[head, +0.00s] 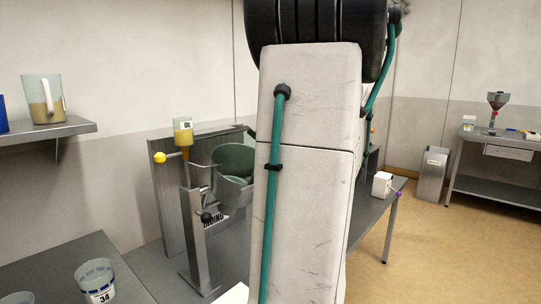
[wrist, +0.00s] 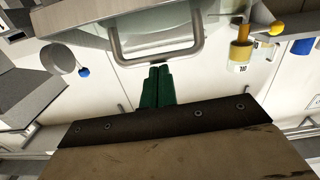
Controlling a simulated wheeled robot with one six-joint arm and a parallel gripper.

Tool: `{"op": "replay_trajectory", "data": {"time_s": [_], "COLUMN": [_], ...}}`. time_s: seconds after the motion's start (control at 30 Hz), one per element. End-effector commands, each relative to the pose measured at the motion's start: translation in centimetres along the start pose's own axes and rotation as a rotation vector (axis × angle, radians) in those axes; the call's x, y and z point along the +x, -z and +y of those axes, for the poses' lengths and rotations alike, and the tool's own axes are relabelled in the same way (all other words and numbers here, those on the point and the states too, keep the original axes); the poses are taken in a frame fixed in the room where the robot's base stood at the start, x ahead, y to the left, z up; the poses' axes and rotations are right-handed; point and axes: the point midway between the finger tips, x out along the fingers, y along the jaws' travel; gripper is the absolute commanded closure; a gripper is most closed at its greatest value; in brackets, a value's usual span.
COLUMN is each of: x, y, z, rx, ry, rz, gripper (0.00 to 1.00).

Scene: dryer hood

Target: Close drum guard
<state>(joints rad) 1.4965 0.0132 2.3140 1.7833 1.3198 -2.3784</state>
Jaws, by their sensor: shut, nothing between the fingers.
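The drum machine stands on the bench in the head view, with a grey-green open drum (head: 233,163) just left of my arm. Part of it is hidden by the arm. In the wrist view a grey U-shaped bar (wrist: 165,58) edges a pale panel at the top, which looks like the drum guard. My gripper (wrist: 159,70) shows there with its green fingers shut and empty. The fingertips lie just below the bar in the picture; I cannot tell whether they touch it.
A yellow oil cup (head: 183,131) stands on the machine's left side, near a yellow knob (head: 159,157). A wall shelf (head: 45,131) with a jug is at left. A beaker (head: 96,279) stands on the front bench. A white box (head: 382,184) sits right of my arm.

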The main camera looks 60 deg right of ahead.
Motion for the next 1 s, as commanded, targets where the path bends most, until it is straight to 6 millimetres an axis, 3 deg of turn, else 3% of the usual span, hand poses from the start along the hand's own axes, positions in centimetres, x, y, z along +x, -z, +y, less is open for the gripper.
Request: {"op": "replay_trajectory", "data": {"time_s": [0.03,0.47,0.63,0.8,1.0], "x": [0.0,0.1,-0.6,-1.9,-4.8], "y": [-2.8,-2.7,-0.6,3.7,-0.7], "z": [-0.6,-0.2,-0.4,-1.5,-1.4], "rx": [0.038,0.040,0.027,-0.005,0.005], "ry": [0.007,0.010,0.008,0.012,0.007], "rz": [-0.052,-0.051,-0.034,0.001,0.002], "gripper": [1.00,1.00,1.00,1.00,1.00]}}
